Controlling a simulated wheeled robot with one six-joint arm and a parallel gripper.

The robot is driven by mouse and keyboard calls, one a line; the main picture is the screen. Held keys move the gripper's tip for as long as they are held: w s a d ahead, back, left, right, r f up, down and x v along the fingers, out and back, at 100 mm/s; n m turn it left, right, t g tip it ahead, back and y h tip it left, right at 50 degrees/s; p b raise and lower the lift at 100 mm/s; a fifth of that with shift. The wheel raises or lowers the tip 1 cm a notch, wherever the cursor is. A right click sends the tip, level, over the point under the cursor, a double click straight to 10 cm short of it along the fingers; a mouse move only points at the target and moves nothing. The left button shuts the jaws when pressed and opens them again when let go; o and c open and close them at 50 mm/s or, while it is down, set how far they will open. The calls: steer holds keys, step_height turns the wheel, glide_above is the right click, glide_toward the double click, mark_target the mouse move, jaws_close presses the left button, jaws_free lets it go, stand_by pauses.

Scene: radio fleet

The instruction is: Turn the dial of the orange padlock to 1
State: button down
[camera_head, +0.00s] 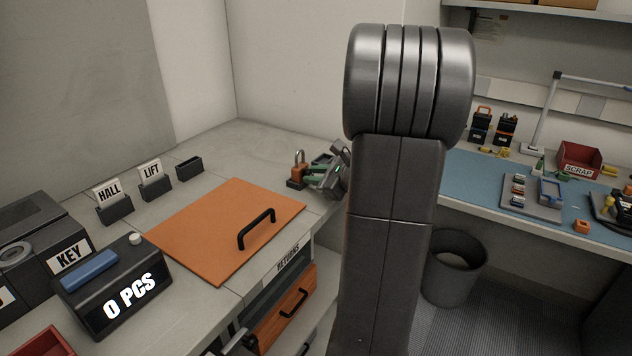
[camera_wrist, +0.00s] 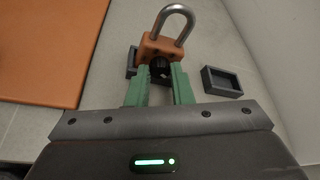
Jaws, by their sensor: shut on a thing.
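The orange padlock (camera_wrist: 156,46) with a steel shackle stands upright in a dark holder (camera_wrist: 132,62) on the counter. Its black dial (camera_wrist: 160,69) faces my gripper. My gripper (camera_wrist: 160,80) has its two green fingers closed on either side of the dial. The dial's numbers cannot be read. In the head view the padlock (camera_head: 298,163) shows at the counter's far right corner, with my gripper (camera_head: 312,176) reaching it from the right.
A small dark tray (camera_wrist: 222,81) lies right of the padlock. An orange board (camera_head: 215,222) with a black handle (camera_head: 257,228) covers the counter's middle. HALL (camera_head: 112,200) and LIFT (camera_head: 153,178) holders stand behind it. A blue-matted workbench (camera_head: 478,190) is at the right.

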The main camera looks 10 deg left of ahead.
stand_by(0.4)
steer(key=c, duration=1.3)
jaws_free()
steer(key=v, duration=1.4)
steer(key=shift+a, duration=0.1)
